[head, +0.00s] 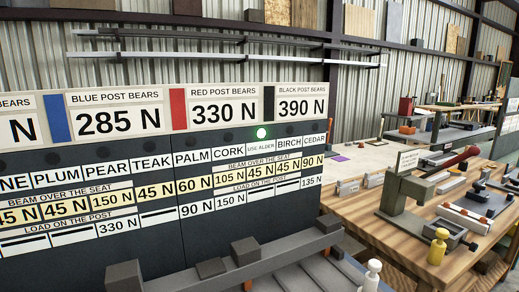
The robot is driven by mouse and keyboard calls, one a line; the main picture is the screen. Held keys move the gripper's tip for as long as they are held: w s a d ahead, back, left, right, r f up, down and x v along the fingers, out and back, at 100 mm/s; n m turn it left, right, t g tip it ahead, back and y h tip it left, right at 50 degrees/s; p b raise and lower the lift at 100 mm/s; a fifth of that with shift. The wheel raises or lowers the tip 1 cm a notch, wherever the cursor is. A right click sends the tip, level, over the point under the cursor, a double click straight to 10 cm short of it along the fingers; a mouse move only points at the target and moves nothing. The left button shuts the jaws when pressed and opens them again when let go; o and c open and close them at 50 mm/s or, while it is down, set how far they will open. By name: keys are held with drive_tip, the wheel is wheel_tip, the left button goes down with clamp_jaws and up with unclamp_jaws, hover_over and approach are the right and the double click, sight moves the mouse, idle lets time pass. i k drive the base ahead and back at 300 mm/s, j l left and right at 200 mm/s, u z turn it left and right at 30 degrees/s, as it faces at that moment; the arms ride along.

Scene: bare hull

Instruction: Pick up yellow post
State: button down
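A small yellow post-like piece (437,247) with a rounded top stands upright near the front of the wooden workbench (400,238) at the right. It is beside a grey press-like fixture (412,192). My gripper is not in view.
A dark board (100,255) with load labels fills the left. Grey rails and blocks (245,251) lie before it. A white knobbed piece (371,277) stands at the bottom. Trays with white blocks (464,219) crowd the bench beside the yellow piece.

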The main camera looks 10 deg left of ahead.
sight(438, 248)
drive_tip(key=i+l+u, duration=0.1)
drive_tip(key=u, duration=0.25)
drive_tip(key=l+u, duration=0.25)
drive_tip(key=u, duration=0.15)
drive_tip(key=i+l+u, duration=0.1)
drive_tip(key=l+u, duration=0.25)
drive_tip(key=j, duration=0.1)
